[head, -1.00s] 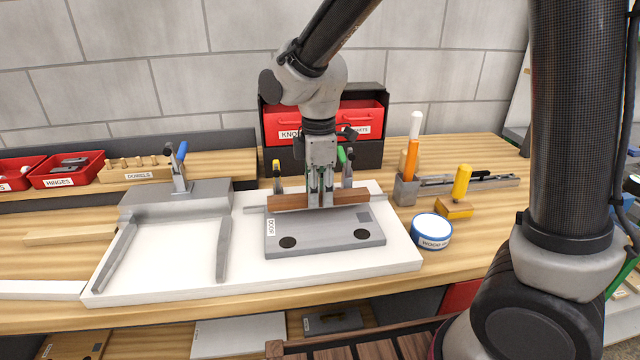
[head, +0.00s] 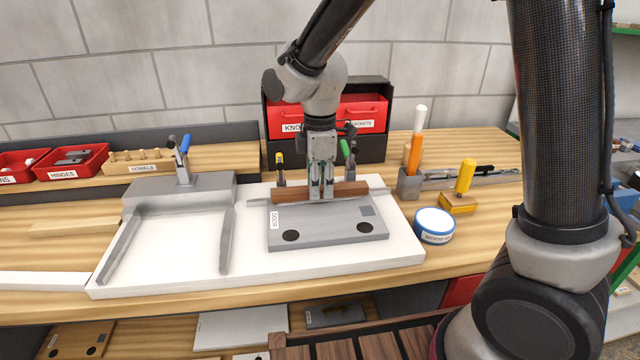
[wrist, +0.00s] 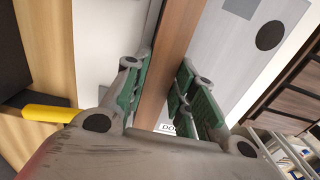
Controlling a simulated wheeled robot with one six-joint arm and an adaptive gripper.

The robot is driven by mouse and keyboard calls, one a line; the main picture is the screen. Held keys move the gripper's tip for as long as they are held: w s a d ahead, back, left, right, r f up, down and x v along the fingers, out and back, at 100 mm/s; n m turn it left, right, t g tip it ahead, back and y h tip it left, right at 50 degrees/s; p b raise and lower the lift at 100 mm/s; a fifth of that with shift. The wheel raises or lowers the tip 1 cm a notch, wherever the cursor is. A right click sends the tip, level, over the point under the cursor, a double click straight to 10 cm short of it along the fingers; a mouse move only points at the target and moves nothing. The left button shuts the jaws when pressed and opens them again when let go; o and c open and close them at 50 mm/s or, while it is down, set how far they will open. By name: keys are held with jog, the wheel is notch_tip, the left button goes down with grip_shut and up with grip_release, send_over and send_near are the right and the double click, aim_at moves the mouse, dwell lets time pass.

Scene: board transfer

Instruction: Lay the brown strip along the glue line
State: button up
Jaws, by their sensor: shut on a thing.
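The brown strip (head: 350,188) is a long wooden bar lying left to right along the back edge of the grey panel marked DOOR (head: 328,222). My gripper (head: 321,194) points down and is shut on the strip near its middle. In the wrist view the strip (wrist: 176,45) runs between the green finger pads of my gripper (wrist: 158,70), with the grey panel (wrist: 228,50) to its right. I cannot tell whether the strip touches the panel. I cannot make out a glue line; the strip and fingers cover that edge.
The white board (head: 400,250) carries the panel and a grey U-shaped frame (head: 180,195) at left. A grey bar and upright clamps stand behind the strip. A round blue-rimmed tin (head: 434,226), a yellow-handled block (head: 462,195) and red drawers (head: 355,115) are nearby.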

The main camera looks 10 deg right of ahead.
jog(key=shift+f, duration=0.5)
jog(key=o, duration=1.1)
jog(key=shift+r, duration=0.1)
notch_tip(320, 180, up, 12)
jog(key=shift+f, duration=0.1)
